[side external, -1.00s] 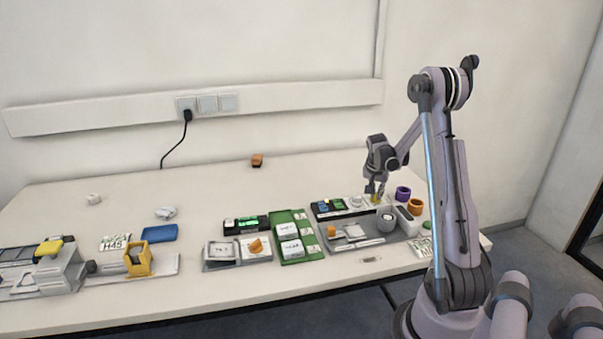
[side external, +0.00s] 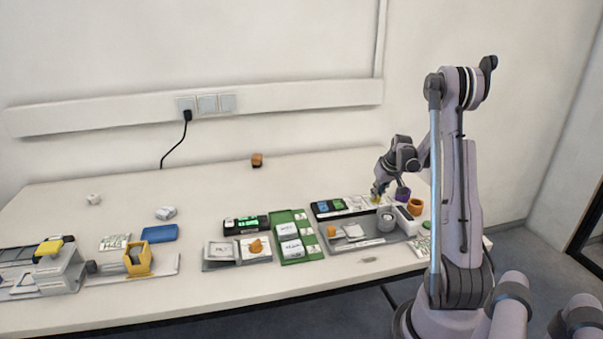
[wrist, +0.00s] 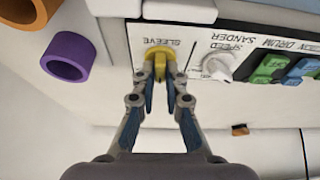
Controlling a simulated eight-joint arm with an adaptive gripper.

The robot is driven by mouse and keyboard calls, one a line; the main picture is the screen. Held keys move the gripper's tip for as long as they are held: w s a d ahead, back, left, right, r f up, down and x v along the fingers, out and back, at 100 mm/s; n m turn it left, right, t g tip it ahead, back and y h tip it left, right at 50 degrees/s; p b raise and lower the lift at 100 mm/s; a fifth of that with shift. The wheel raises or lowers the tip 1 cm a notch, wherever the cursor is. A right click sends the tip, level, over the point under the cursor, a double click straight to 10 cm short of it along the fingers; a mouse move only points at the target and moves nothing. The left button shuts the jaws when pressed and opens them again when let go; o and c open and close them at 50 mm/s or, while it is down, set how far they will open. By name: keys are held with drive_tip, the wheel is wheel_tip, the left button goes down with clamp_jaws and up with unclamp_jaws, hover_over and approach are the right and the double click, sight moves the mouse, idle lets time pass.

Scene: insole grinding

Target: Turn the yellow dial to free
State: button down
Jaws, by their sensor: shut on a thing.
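The yellow dial (wrist: 158,62) sits on a white panel under the word SLEEVE in the wrist view, where the lettering appears upside down. My gripper (wrist: 160,80) is shut on the dial, one fingertip on each side of it. In the side external view my gripper (side external: 377,190) is low at the back right of the table, at the panel, and the dial (side external: 375,199) shows as a small yellow spot under the fingertips. I cannot read which setting the dial points to.
A white SPEED SANDER knob (wrist: 218,65) is beside the dial, with green and blue switches (wrist: 270,68) further along. A purple ring (wrist: 68,58) and an orange ring (wrist: 30,10) stand close by. A grey tray (side external: 365,242) lies in front. The back of the table is mostly clear.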

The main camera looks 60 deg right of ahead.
drive_tip(key=shift+w+n, duration=0.1)
drive_tip(key=shift+n, duration=0.4)
drive_tip(key=c, duration=1.4)
unclamp_jaws()
wheel_tip(320, 180, up, 10)
